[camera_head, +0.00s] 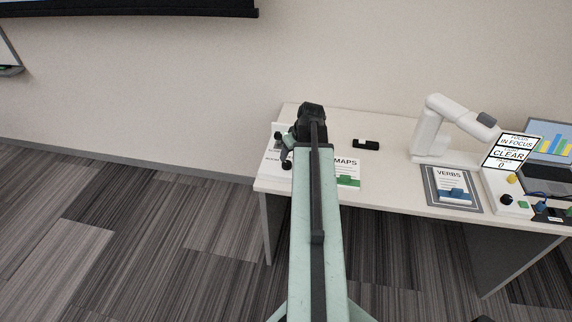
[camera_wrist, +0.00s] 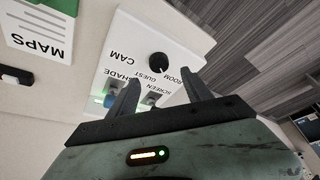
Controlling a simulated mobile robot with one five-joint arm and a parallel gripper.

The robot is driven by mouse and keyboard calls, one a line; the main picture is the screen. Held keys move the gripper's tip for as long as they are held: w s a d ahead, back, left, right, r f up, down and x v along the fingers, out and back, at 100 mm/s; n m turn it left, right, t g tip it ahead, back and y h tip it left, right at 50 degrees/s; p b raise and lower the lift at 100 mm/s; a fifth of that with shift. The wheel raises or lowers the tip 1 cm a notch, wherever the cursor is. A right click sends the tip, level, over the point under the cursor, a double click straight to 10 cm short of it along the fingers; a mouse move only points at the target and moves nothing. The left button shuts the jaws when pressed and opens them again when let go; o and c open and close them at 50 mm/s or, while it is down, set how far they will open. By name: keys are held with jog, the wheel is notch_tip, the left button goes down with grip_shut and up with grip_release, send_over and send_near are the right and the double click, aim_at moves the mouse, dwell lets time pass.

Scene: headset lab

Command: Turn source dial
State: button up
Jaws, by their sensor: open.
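A white control panel (camera_wrist: 128,40) lies on the table, seen large in the wrist view and partly hidden by my arm in the head view (camera_head: 271,160). It carries a round black dial (camera_wrist: 160,64) with the words ROOM, GUEST, CAM and SCREEN printed near it; this looks like the source dial. My gripper (camera_wrist: 160,92) is open and empty. Its two fingers stand apart, with the dial showing just beyond and between their tips. I cannot tell whether they touch the panel. In the head view my gripper (camera_head: 289,142) is over the panel.
The panel also has a blue control (camera_wrist: 110,100) by the SHADE label, partly behind a finger. A MAPS card (camera_head: 347,172) and a small black item (camera_head: 366,144) lie to the right. Farther right are a white lamp-like arm (camera_head: 431,135), a VERBS card (camera_head: 451,188) and a laptop (camera_head: 549,150).

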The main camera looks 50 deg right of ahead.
aim_at(287, 163)
jog(key=b+x, duration=0.7)
jog(key=x, duration=0.1)
jog(key=shift+d, duration=0.1)
jog(key=shift+r, duration=0.1)
jog(key=shift+c, duration=0.4)
